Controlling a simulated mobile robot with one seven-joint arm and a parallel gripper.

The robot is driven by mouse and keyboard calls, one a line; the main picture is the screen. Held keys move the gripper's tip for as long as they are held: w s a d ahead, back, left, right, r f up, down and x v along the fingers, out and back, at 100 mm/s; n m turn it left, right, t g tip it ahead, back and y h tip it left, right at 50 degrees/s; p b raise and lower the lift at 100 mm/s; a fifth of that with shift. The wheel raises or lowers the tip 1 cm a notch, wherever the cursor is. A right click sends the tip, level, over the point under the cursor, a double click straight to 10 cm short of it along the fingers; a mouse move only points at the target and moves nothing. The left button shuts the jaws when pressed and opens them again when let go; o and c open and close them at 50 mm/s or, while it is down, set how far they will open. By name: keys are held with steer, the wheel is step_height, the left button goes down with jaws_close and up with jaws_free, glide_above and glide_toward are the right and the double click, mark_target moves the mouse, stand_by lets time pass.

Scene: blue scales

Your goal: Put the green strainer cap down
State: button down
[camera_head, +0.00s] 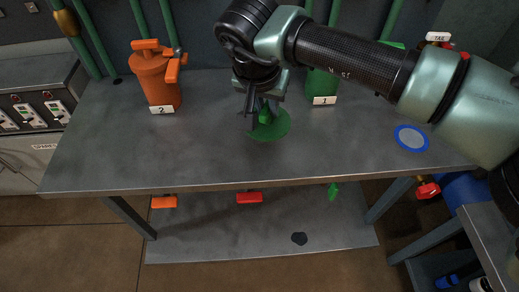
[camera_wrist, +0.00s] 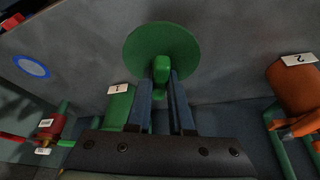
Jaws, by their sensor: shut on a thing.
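The green strainer cap (camera_head: 272,127) is a round green disc with an upright green handle. My gripper (camera_head: 259,115) is shut on the handle, with the disc below the fingers and over the middle back of the grey table. In the wrist view the cap (camera_wrist: 150,45) lies beyond the fingertips, and its handle sits between the two fingers of my gripper (camera_wrist: 161,78). I cannot tell whether the disc touches the table. The green strainer body (camera_head: 321,88), labelled 1, stands just right of my gripper, its top hidden by my arm.
An orange strainer (camera_head: 157,82) labelled 2 stands at the table's back left. A blue-rimmed disc (camera_head: 411,138) lies at the right. The grey table (camera_head: 150,150) is clear in front and left. Pipes rise behind. A lower shelf (camera_head: 220,235) holds a dark piece.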

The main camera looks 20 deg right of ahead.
mark_target(262, 118)
step_height(262, 118, down, 4)
steer(key=shift+w, duration=0.15)
steer(key=shift+f+b, duration=0.3)
steer(key=shift+f, duration=1.6)
steer(key=c, duration=1.2)
jaws_free()
steer(key=shift+f, duration=0.25)
steer(key=shift+c, duration=0.2)
steer(key=o, duration=0.4)
steer(key=shift+o, duration=0.2)
steer(key=shift+r, duration=0.1)
steer(key=shift+r, duration=0.45)
steer(key=p+v, duration=0.1)
steer(key=v, duration=1)
steer(key=shift+s+a+r, duration=0.15)
steer(key=shift+s+r, duration=0.05)
